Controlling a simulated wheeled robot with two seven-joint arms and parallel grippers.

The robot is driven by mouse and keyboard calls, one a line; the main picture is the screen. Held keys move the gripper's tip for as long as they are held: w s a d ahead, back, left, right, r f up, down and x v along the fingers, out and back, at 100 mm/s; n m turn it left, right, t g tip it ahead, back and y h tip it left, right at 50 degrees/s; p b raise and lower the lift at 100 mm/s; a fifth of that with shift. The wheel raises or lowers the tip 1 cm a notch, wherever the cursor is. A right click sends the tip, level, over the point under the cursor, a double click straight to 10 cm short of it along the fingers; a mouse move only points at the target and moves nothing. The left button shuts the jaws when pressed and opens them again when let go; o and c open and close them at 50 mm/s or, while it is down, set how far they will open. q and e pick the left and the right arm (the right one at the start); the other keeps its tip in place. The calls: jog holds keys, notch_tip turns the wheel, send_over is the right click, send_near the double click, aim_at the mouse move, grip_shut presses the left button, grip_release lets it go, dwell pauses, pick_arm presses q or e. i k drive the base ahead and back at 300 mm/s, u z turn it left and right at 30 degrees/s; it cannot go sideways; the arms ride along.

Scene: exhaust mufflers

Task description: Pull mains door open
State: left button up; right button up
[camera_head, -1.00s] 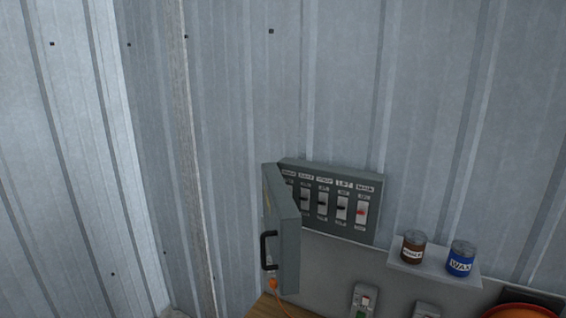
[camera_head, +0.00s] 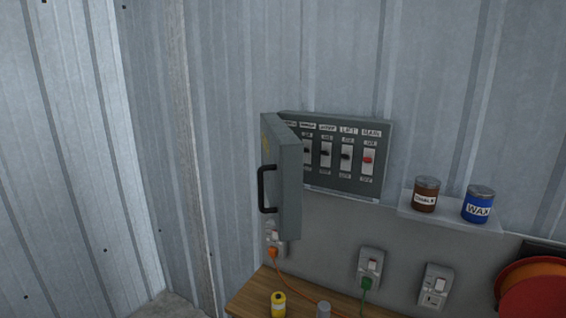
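The mains door (camera_head: 283,185) is a grey panel with a black bar handle (camera_head: 265,190) on its outer face. It stands swung out toward me at the left side of the grey mains box (camera_head: 334,185). Inside the box a row of labelled switches shows, the rightmost one red (camera_head: 368,160). The door hides the leftmost part of the switch row. Neither of my grippers shows in the head view.
Cans marked WAX (camera_head: 478,206) and another brown can (camera_head: 425,195) stand on a small shelf (camera_head: 448,219). Sockets (camera_head: 370,268) with plugs sit below. A wooden bench (camera_head: 250,296) carries a yellow container (camera_head: 278,304). A red cable reel (camera_head: 535,289) is at lower right.

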aim_at(281, 173)
jog(key=k, duration=0.6)
jog(key=z, duration=0.6)
jog(key=i, duration=1)
jog(key=u, duration=0.6)
jog(key=i, duration=0.8)
jog(key=u, duration=0.8)
